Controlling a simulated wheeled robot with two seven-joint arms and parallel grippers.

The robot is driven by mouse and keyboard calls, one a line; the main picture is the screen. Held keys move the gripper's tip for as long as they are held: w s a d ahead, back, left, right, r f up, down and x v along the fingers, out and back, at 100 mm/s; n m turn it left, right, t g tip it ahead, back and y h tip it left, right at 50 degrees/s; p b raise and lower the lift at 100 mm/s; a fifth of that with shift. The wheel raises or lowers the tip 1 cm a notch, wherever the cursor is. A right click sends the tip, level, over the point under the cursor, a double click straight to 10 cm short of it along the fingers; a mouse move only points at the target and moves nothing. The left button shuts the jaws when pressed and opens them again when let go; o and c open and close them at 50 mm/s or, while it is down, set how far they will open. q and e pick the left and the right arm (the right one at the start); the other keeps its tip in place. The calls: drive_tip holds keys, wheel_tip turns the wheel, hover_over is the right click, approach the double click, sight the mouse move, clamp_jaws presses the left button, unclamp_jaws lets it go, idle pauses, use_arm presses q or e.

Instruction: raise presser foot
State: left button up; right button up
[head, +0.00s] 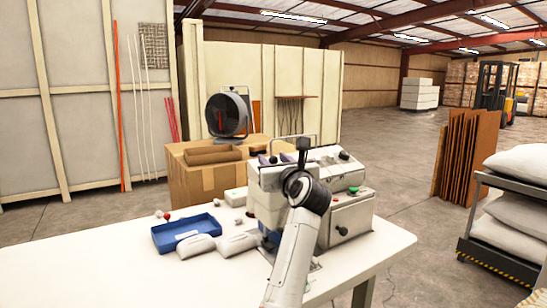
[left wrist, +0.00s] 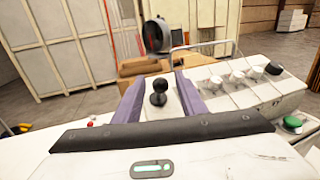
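The white sewing machine (head: 350,216) stands on the table in the head view, with its right side showing. In the left wrist view its housing (left wrist: 262,95) lies to the right, with several knobs on top and a green button (left wrist: 292,123). My left gripper (left wrist: 159,88) is open, with one purple finger on each side of a black ball-topped knob (left wrist: 158,92). I see no clear contact between fingers and knob. In the head view my left gripper (head: 267,160) is at the machine's upper left, mostly behind my arm. The presser foot is hidden. My right gripper is not in view.
A blue tray (head: 160,241) and white pillow-like pieces (head: 237,244) lie on the white table (head: 110,270), left of the machine. A cardboard box (head: 195,185) and a fan (head: 228,115) stand behind. A cart with white sacks (head: 515,213) is at right. The table's front left is clear.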

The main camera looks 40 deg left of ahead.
use_arm(q)
drive_tip(key=shift+w+a, duration=0.2)
drive_tip(key=shift+a, duration=0.1)
clamp_jaws()
